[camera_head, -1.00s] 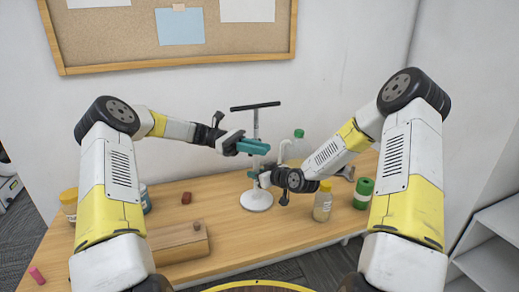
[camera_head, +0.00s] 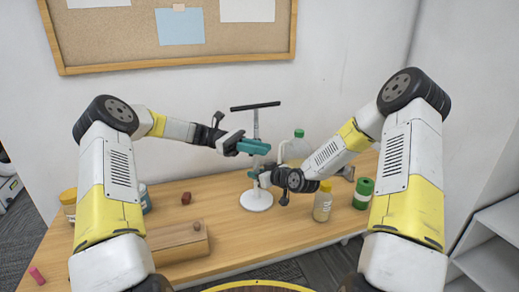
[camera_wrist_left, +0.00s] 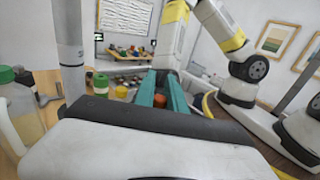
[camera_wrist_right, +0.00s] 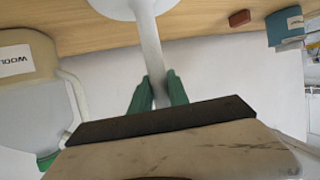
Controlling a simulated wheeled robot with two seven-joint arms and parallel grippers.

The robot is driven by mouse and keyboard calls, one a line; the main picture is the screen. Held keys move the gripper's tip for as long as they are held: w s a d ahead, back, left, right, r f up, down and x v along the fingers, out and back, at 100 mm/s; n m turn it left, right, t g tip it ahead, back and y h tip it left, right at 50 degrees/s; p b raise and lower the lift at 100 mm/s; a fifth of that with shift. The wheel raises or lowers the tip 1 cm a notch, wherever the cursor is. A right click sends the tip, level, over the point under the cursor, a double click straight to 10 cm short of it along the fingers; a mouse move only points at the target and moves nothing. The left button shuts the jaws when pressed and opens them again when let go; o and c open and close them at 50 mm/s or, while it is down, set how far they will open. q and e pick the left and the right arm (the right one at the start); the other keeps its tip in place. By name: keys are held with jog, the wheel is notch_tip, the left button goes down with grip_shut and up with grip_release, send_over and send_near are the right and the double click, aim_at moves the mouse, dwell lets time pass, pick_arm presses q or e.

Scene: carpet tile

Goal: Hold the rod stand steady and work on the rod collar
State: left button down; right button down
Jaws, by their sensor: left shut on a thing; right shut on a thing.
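The rod stand has a round white base (camera_head: 257,201) on the wooden table, an upright metal rod (camera_head: 256,122) and a dark crossbar (camera_head: 255,106) on top. My left gripper (camera_head: 256,147), with teal fingers, is shut at the rod collar's height; the fingers hide the collar and the exact contact. In the left wrist view the rod (camera_wrist_left: 70,48) runs left of the fingers, and a small orange thing (camera_wrist_left: 159,101) shows between them; I cannot tell what it is. My right gripper (camera_head: 265,179) is shut on the rod just above the base, also seen in the right wrist view (camera_wrist_right: 157,95).
A green-capped jug (camera_head: 297,150) stands close behind my right wrist. A yellow-capped bottle (camera_head: 322,205) and a green canister (camera_head: 362,193) are at the right. A wooden box (camera_head: 176,243) and a red-brown block (camera_head: 186,198) lie left. The table's front middle is clear.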

pick_arm(q)
jog(key=w+d+n+t, duration=0.3)
jog(key=n+t, duration=0.3)
jog(key=t, duration=0.3)
jog(key=w+d+n+t+y, duration=0.1)
jog(key=w+d+n+t, duration=0.2)
jog(key=t, duration=0.6)
jog(key=d+n, duration=0.2)
jog(key=n, duration=0.1)
jog(key=shift+y, duration=0.3)
jog(key=shift+r+n+t, duration=0.1)
jog(key=shift+n+t, duration=0.2)
jog(key=c, duration=1.4)
grip_release()
jog(key=shift+o, duration=0.2)
jog(key=shift+a, duration=0.1)
